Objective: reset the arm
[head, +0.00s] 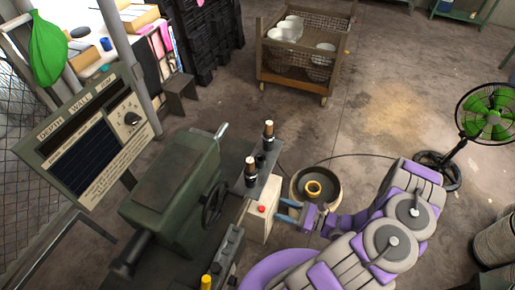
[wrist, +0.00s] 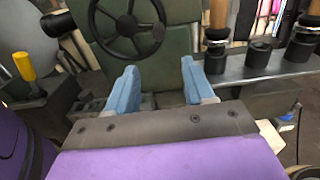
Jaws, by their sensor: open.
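My gripper (head: 288,210) has blue fingers and sits low in the middle of the head view, just right of a white box with a red button (head: 262,209). In the wrist view my gripper (wrist: 158,72) shows its two fingers wide apart with nothing between them. The fingers point toward the green spinning machine (head: 175,185) and its dark handwheel (wrist: 128,28). My purple and grey arm is bent, with its bulky links at the lower right of the head view.
Wooden-handled tools (head: 268,134) stand on the machine's ledge. A wire cart (head: 270,69) holds white bowls at the back. A green fan (head: 488,117) stands right. Floor between cart and fan is clear.

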